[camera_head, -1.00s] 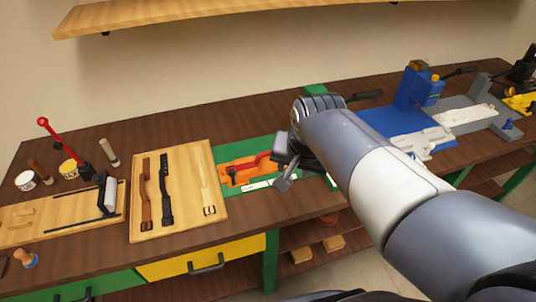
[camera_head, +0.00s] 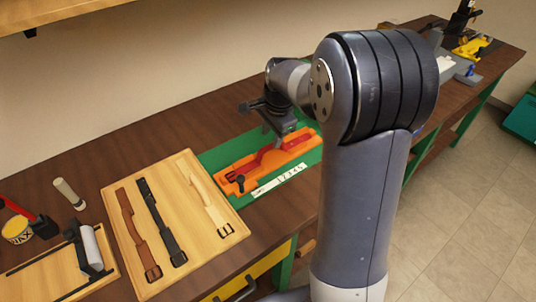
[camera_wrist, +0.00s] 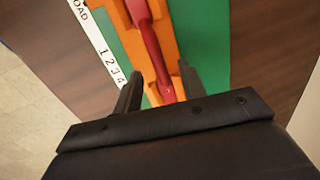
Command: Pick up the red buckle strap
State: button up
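The red buckle strap (camera_head: 262,157) lies in an orange holder (camera_head: 304,146) on a green mat (camera_head: 216,155). In the wrist view the red strap (camera_wrist: 151,50) runs along the holder, its near end between my two fingers. My gripper (camera_head: 274,140) is over the strap toward the holder's right part. The wrist view shows my gripper (camera_wrist: 160,88) with its fingers apart, one on each side of the strap and not touching it. The gap in height between fingers and strap is hard to tell.
A wooden board (camera_head: 185,271) with brown, black and pale straps lies left of the mat. A white numbered strip (camera_head: 279,181) lies along the holder's front. A roller tool (camera_head: 91,248) and a tin (camera_head: 17,230) stand far left.

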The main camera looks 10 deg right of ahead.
aim_at(269, 145)
jog(key=shift+w+a+f+p, duration=0.15)
jog(key=shift+f+p, duration=0.05)
jog(key=shift+f, duration=1.3)
jog(key=shift+w+a+f+p, duration=0.15)
jog(key=shift+f, duration=1.3)
jog(key=shift+c, duration=0.6)
grip_shut()
